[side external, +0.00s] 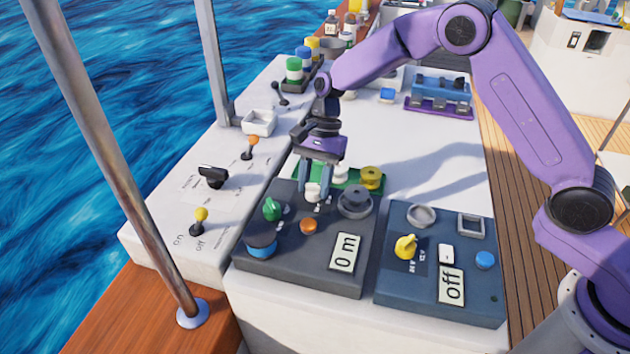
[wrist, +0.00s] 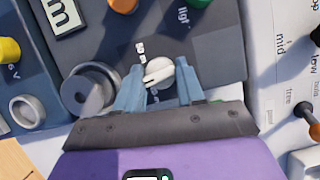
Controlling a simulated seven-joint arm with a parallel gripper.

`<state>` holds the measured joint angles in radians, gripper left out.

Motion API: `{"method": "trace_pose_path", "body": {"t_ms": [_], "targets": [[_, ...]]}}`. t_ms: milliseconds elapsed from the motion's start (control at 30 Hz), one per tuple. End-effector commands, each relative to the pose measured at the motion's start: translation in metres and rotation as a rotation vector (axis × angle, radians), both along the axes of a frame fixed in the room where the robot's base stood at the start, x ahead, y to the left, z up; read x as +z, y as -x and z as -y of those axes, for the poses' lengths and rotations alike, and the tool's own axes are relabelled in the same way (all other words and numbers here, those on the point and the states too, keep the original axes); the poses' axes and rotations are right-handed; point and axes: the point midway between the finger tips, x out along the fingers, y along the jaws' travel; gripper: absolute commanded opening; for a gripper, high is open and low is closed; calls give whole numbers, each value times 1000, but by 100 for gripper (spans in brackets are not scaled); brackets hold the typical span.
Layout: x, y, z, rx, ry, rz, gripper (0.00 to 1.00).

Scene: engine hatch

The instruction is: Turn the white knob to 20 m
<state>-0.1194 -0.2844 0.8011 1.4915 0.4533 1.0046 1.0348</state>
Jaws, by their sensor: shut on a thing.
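The white knob (side external: 313,191) sits on the dark grey panel (side external: 312,272) on the white console. My gripper (side external: 316,188) points down over it, with one finger on each side of the knob. In the wrist view, the white knob (wrist: 159,73) shows between the two blue-grey fingertips (wrist: 159,82), with a raised pointer ridge on its face. My gripper is shut on it. The display (side external: 345,253) on the same panel reads "0 m". Small white labels lie around the knob, partly hidden and too small to read.
On the same panel are a green knob (side external: 271,209), an orange button (side external: 308,226), a grey round dial (side external: 354,202) and a blue cylinder (side external: 261,246). A second panel with a yellow switch (side external: 405,247) and an "off" display (side external: 451,286) is at right. A metal pole (side external: 125,170) stands in front.

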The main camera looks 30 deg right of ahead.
Motion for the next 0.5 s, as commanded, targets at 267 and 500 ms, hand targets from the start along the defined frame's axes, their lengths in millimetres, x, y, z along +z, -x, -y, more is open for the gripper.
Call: {"method": "trace_pose_path", "body": {"t_ms": [267,500], "targets": [[0,-2,-1,244,0,0,8],[1,-2,-3,473,0,1,8]]}}
